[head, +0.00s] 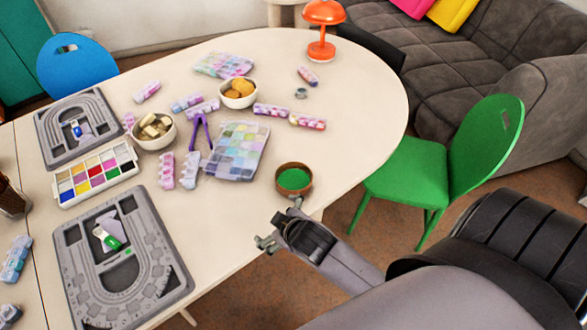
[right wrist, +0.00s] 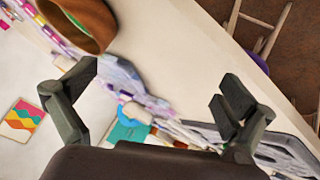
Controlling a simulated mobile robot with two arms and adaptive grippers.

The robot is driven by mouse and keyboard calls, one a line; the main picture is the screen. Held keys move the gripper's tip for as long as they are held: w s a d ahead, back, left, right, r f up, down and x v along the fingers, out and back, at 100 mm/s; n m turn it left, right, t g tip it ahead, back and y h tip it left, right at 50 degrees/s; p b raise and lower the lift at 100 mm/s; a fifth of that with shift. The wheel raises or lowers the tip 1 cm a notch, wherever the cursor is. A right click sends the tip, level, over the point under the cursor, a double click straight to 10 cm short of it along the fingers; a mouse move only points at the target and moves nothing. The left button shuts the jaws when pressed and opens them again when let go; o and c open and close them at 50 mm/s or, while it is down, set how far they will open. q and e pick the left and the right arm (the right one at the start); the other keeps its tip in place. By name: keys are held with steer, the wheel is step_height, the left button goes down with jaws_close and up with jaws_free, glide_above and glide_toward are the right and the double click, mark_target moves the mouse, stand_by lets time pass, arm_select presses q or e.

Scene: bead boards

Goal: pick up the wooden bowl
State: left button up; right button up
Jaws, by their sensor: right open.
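The wooden bowl (head: 292,194) is a small round brown bowl with green contents, near the table's front right edge in the head view. In the right wrist view the bowl (right wrist: 92,18) is at the top left, cut off by the frame, beyond the left finger. My right gripper (head: 281,222) is open, just below the bowl in the head view, at the table edge. In the right wrist view its fingers (right wrist: 158,92) are wide apart with nothing held between them. I cannot tell its height over the table. My left gripper is not in view.
A white bowl of wooden beads (head: 171,137), another white bowl (head: 238,103), a pastel bead box (head: 216,177) and purple tweezers (head: 197,132) lie left of the wooden bowl. A grey bead board (head: 172,262) is front left. A green chair (head: 408,170) stands right of the table.

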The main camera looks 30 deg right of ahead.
steer(key=w+a+r+n+t+y, duration=0.1)
steer(key=w+a+r+n+t, duration=0.15)
steer(key=w+r, duration=0.4)
steer(key=w+a+r+n+t, duration=0.1)
steer(key=w+r+n+t, duration=0.25)
steer(key=r, duration=0.55)
steer(key=w+a+r+n+t+y, duration=0.2)
steer(key=a+r+n+y, duration=1.1)
steer(key=n, duration=0.3)
steer(key=s+a+f+n+g+y, duration=0.1)
steer(key=s+a+n+g+y, duration=0.35)
steer(key=n+g, duration=0.65)
steer(key=n+g+h, duration=0.6)
steer(key=n+h, duration=0.6)
steer(key=h, duration=0.6)
glide_toward(294, 183)
steer(key=b, duration=0.3)
steer(key=f+b, duration=0.1)
steer(key=b, duration=0.3)
steer(key=shift+s+d+f, duration=0.15)
steer(key=shift+d+f, duration=0.05)
steer(key=shift+d, duration=0.15)
steer(key=shift+a+f+b, duration=0.2)
steer(key=shift+f+b, duration=0.85)
steer(key=shift+f, duration=0.5)
steer(key=shift+a+f+b, duration=0.2)
steer(key=shift+f+b, duration=0.8)
steer(key=shift+f, duration=0.6)
steer(key=shift+r, duration=0.1)
